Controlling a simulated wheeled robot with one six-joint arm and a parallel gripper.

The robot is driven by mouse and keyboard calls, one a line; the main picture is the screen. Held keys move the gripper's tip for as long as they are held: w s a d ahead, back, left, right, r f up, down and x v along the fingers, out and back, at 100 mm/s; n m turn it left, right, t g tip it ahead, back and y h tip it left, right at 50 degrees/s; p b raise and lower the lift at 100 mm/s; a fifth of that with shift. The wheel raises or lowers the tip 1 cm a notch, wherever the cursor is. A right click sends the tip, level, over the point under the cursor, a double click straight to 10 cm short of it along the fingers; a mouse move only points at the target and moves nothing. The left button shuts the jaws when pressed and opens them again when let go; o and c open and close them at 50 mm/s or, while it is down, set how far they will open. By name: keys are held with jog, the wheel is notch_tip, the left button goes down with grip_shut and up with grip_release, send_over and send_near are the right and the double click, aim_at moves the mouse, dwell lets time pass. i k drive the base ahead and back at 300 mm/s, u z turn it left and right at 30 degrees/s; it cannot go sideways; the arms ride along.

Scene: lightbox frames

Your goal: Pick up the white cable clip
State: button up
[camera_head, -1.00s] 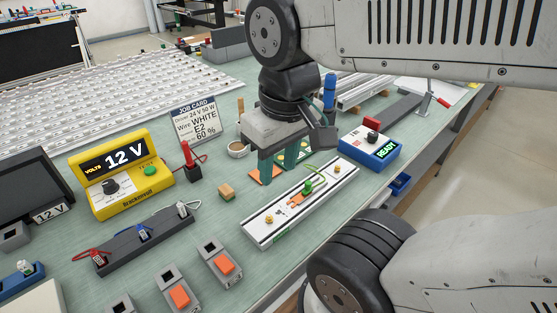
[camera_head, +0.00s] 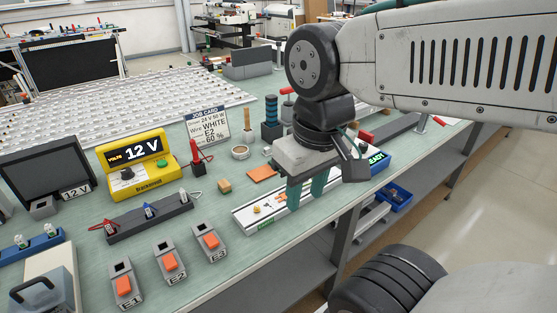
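The white cable clip (camera_head: 184,194) stands at the right end of a dark grey rack (camera_head: 128,230), with a pale wire beside it. A blue clip (camera_head: 149,211) and a red clip (camera_head: 108,228) stand in the same rack. My gripper (camera_head: 306,190) hangs to the right of the rack, over the white board (camera_head: 245,218). Its two teal fingers point down and are apart, with nothing seen between them. It hides much of the board.
Boxes E1 (camera_head: 123,286), E2 (camera_head: 170,262) and E3 (camera_head: 208,241) stand in front of the rack. The yellow 12 V supply (camera_head: 135,165) is behind it. A small wooden block (camera_head: 224,186) and an orange pad (camera_head: 262,174) lie between rack and gripper.

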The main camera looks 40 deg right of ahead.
aim_at(267, 151)
jog(key=u, duration=1.8)
jog(key=k, duration=0.95)
jog(key=z, duration=1.8)
jog(key=i, duration=1)
